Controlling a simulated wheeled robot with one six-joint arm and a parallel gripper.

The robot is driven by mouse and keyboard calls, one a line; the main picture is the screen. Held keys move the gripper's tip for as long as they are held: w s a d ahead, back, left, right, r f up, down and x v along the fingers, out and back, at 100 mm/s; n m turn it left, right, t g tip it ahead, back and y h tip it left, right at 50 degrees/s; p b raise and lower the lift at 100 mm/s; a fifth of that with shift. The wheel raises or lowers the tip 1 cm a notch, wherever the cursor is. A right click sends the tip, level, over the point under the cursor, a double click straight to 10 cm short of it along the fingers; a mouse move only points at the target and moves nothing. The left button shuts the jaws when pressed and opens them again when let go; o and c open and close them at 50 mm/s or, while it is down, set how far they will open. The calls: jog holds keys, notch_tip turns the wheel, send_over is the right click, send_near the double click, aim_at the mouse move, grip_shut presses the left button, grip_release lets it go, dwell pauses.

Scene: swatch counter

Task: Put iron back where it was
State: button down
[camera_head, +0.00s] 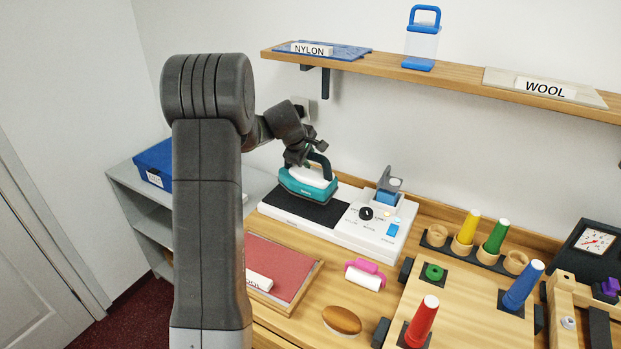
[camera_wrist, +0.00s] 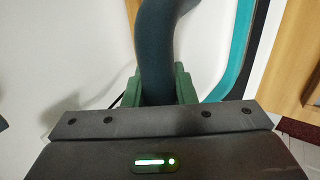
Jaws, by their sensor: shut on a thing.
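The iron (camera_head: 308,188) is teal and white with a dark looped handle. It is over the back of the black pad (camera_head: 303,211) on the white control unit (camera_head: 345,236); I cannot tell whether it touches the pad. My gripper (camera_head: 297,160) is shut on the iron's handle, coming from above and the left. In the wrist view, the dark handle (camera_wrist: 158,45) runs between the greenish fingers of my gripper (camera_wrist: 158,88), and a teal edge of the iron (camera_wrist: 237,50) shows at the right. The fingertips are mostly hidden in the head view.
In front are a red board (camera_head: 280,265), a pink-and-white roller (camera_head: 365,274) and a brown oval (camera_head: 342,320). Coloured pegs stand right. A wall shelf (camera_head: 450,75) hangs above.

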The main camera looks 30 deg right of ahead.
aim_at(307, 171)
jog(key=shift+f, duration=2.65)
jog(key=shift+f, duration=0.15)
jog(key=c, duration=1.2)
grip_release()
jog(key=b+v, duration=0.1)
jog(key=v, duration=1.1)
